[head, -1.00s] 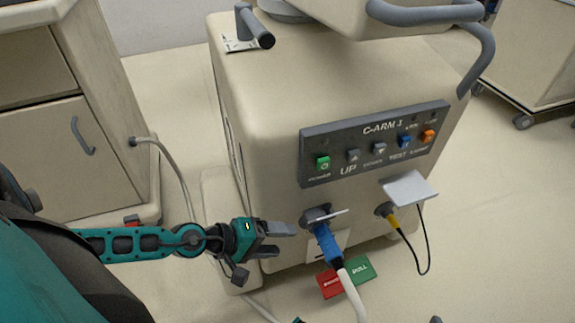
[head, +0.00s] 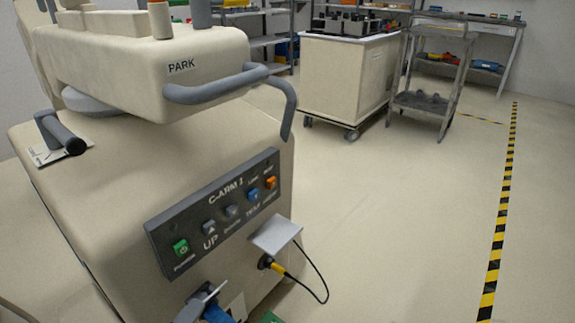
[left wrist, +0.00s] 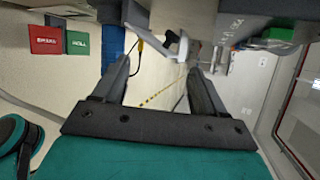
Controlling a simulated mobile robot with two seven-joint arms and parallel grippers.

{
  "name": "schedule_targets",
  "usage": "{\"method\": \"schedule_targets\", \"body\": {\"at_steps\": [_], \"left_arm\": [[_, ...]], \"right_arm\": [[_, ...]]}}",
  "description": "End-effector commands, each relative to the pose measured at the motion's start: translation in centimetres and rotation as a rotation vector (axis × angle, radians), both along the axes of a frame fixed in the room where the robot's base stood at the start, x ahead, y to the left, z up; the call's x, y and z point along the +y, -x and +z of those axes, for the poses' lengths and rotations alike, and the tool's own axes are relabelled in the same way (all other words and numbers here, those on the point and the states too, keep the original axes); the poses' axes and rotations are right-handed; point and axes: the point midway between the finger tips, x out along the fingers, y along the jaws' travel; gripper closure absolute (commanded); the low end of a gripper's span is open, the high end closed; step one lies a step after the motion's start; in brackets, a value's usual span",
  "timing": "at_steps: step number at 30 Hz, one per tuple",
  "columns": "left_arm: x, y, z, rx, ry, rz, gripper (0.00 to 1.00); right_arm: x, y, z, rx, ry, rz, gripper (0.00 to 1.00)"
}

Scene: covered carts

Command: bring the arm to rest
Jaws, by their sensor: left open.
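My left gripper (left wrist: 158,68) shows in the left wrist view with its two dark fingers spread and nothing between them. My left arm is outside the head view. My right gripper is in neither view.
A grey flap (head: 275,233) and a yellow-ended black cable (head: 277,268) stick out from the cart front. A white-topped cart (head: 345,80) and a grey trolley (head: 425,100) stand behind. Open floor (head: 400,230) lies right, up to striped tape (head: 500,220). Red and green tags (left wrist: 46,40) hang near the plug.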

Motion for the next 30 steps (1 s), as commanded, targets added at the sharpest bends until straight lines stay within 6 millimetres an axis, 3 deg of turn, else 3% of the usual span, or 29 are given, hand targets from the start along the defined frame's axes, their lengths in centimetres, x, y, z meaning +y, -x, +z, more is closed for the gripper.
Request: {"method": "schedule_targets", "body": {"at_steps": [3, 11, 12, 13, 18, 30], "left_arm": [[-0.9, 0.8, -0.2, 0.170, 0.477, 0.239, 0.29], [-4.5, 3.1, -0.3, 0.559, 1.500, 0.758, 0.29], [-4.7, 3.4, 1.0, 0.595, 1.585, 0.809, 0.29], [-4.3, 3.4, 2.4, 0.582, 1.560, 0.803, 0.29], [-3.2, 3.7, 5.9, 0.554, 1.540, 0.815, 0.29], [-0.8, 5.0, 12.9, 0.504, 1.509, 0.846, 0.29]], "right_arm": [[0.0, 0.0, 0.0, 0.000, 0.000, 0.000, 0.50], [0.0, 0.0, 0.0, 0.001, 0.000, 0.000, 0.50], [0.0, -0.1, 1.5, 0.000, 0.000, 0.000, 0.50], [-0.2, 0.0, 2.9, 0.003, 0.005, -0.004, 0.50], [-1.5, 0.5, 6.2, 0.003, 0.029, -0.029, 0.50], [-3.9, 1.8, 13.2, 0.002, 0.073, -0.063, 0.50]]}}
